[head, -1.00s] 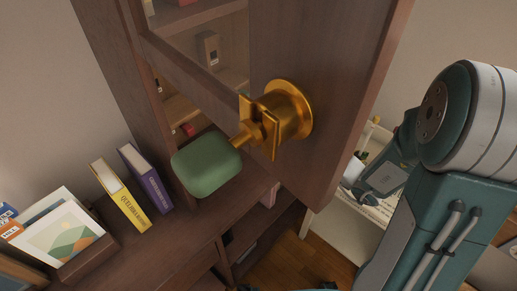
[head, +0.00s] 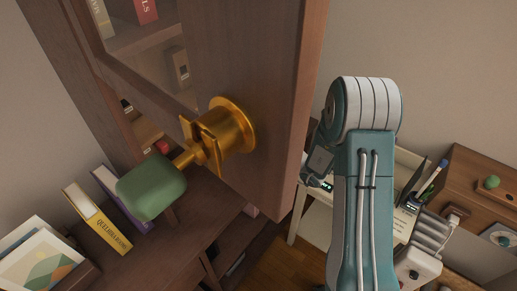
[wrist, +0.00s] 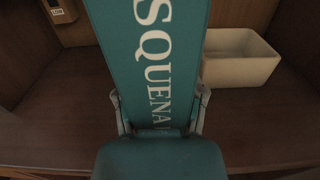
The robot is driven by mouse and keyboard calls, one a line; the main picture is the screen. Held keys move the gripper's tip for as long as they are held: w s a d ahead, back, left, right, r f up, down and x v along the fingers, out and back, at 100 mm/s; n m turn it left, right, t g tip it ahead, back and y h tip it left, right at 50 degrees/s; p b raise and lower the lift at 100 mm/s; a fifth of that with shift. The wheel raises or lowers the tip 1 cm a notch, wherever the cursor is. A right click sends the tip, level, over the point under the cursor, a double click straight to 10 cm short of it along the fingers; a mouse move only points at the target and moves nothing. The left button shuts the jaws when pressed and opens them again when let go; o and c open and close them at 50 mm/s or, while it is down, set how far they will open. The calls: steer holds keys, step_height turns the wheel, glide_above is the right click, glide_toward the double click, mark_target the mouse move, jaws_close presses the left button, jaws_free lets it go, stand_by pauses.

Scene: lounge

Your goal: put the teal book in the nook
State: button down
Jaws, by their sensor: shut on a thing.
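The teal book (wrist: 158,45) fills the middle of the wrist view, with large white letters running along its spine. My gripper (wrist: 160,112) is shut on it, with one finger on each side of the book's near end. The book reaches away from me over a brown wooden floor with walls around it, a shelf space (wrist: 60,115). I cannot tell whether this space is the nook, or whether the book touches its floor. In the head view my arm reaches behind the open cabinet door (head: 270,100), which hides the gripper and the book.
In the wrist view a cream bin (wrist: 240,68) stands right of the book and a small labelled box (wrist: 60,10) back left. A yellow book (head: 97,222) stands below left.

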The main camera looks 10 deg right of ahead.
steer(key=f, duration=0.3)
steer(key=shift+w+f, duration=0.15)
steer(key=shift+w, duration=0.1)
steer(key=shift+a+f, duration=0.2)
steer(key=shift+a, duration=0.25)
steer(key=shift+c, duration=0.8)
jaws_free()
steer(key=shift+d, duration=0.3)
